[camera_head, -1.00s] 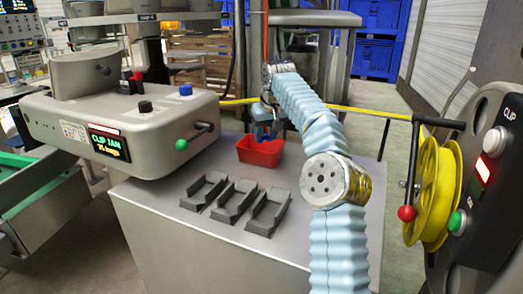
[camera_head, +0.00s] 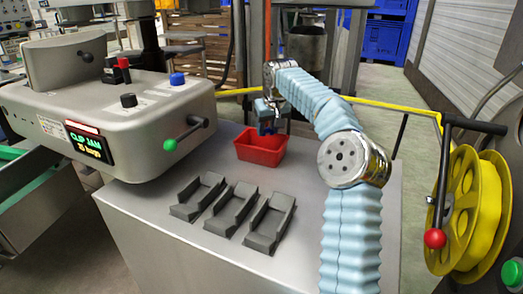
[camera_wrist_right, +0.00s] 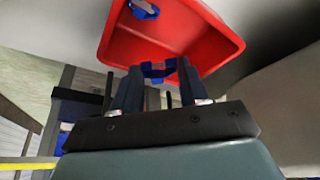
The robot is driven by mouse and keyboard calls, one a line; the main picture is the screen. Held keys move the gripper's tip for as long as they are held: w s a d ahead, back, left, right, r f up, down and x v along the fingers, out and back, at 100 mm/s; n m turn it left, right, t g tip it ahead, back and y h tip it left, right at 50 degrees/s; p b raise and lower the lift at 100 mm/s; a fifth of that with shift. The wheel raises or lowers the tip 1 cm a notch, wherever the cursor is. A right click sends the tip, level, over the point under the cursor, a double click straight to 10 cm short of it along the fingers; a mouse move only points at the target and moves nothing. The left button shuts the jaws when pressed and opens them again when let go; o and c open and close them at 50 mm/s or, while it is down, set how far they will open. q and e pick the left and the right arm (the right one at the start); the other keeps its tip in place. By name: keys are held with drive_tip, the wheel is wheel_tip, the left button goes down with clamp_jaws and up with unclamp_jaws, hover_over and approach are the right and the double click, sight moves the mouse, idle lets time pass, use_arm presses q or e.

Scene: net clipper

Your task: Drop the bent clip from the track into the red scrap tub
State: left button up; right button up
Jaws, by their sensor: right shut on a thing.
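The red scrap tub (camera_head: 260,150) stands on the grey table, behind the dark holders. It also fills the top of the right wrist view (camera_wrist_right: 215,40). My right gripper (camera_head: 268,129) points down over the tub. In the right wrist view my right gripper (camera_wrist_right: 160,72) is shut on a small blue clip (camera_wrist_right: 158,70), held between the fingertips with the tub's inside beyond it. Another blue piece (camera_wrist_right: 145,10) shows against the tub's inside at the top edge. The held clip's full shape is partly hidden by the fingers. My left gripper is not in view.
Several dark open holders (camera_head: 233,208) lie on the grey table (camera_head: 180,240) in front of the tub. The clipper machine (camera_head: 110,115) with a "CLIP JAM" screen and green-knobbed lever (camera_head: 169,145) stands left. A yellow reel (camera_head: 470,205) and red-knobbed lever (camera_head: 435,238) stand right.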

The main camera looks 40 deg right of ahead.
drive_tip(key=shift+f, duration=0.6)
drive_tip(key=o, duration=1.1)
drive_tip(key=v, duration=1.3)
drive_tip(key=shift+s+r, duration=0.15)
drive_tip(key=shift+r, duration=0.2)
drive_tip(key=shift+a, duration=0.1)
